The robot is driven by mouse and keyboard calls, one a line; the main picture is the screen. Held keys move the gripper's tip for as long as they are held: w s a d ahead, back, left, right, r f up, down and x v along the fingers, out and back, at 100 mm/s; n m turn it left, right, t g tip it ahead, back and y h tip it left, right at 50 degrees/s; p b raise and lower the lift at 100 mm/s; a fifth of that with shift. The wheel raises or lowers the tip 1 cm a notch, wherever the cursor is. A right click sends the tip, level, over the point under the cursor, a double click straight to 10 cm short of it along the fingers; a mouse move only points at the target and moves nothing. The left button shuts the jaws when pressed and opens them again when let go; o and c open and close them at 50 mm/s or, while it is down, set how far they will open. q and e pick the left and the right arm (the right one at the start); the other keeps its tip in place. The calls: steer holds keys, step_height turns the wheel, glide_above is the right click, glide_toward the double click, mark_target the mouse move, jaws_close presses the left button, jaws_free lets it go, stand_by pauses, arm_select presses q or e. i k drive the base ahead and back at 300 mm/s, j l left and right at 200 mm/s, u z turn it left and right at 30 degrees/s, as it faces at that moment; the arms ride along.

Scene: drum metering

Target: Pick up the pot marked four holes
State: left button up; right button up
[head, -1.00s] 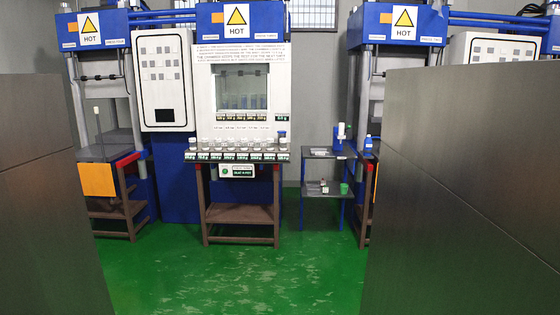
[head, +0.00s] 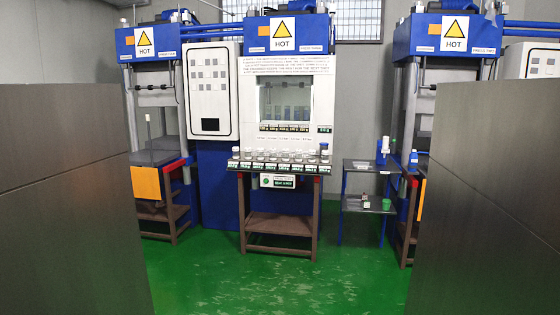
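A row of several small pale pots (head: 273,154) stands on a narrow shelf (head: 262,168) at the front of the middle press, with printed labels along its edge. The pots are too small to tell which one is marked four holes. Neither of my grippers is in view.
Large grey panels (head: 66,200) and (head: 490,190) flank the view on the left and right. Green floor (head: 280,275) lies open between them. A small two-level side table (head: 369,190) holds a green cup (head: 386,204) and bottles. Blue presses with HOT signs (head: 283,34) stand behind.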

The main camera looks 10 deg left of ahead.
mark_target(260, 150)
steer(key=i+j, duration=0.2)
steer(key=i, duration=0.2)
steer(key=i+j+u, duration=0.1)
steer(key=i, duration=0.35)
steer(key=i+j+u, duration=0.1)
steer(key=i+j, duration=0.15)
steer(key=i, duration=0.15)
steer(key=i+z, duration=0.1)
steer(key=i, duration=1.55)
steer(key=i+u, duration=0.3)
steer(key=i, duration=0.2)
steer(key=i+u, duration=0.35)
steer(key=i, duration=0.2)
steer(key=i+l+u, duration=0.3)
steer(key=i, duration=0.2)
steer(key=i+j+z, duration=0.5)
steer(key=i+j, duration=0.55)
